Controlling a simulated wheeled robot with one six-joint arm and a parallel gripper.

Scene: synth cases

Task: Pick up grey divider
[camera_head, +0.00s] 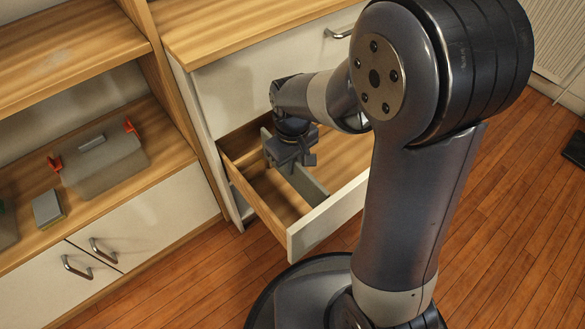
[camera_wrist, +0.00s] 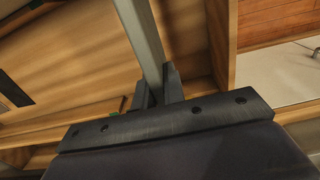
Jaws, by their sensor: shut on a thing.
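The grey divider (camera_head: 309,186) is a thin upright panel in the open wooden drawer (camera_head: 325,226), seen in the head view. My gripper (camera_head: 291,164) is over the drawer, pointing down, with its fingers shut on the divider. In the wrist view the divider (camera_wrist: 143,38) runs from the top edge down between the two fingertips of my gripper (camera_wrist: 159,88). My gripper hides part of the divider in the head view, and its lower edge is hard to make out, so I cannot tell whether it touches the drawer floor.
The drawer is pulled out of a white-fronted cabinet (camera_head: 270,85) with a wooden top. At left, a shelf (camera_head: 165,155) holds a clear box with red clips (camera_head: 105,160) and a small grey-green block (camera_head: 48,208). The wooden floor (camera_head: 500,235) at right is mostly clear.

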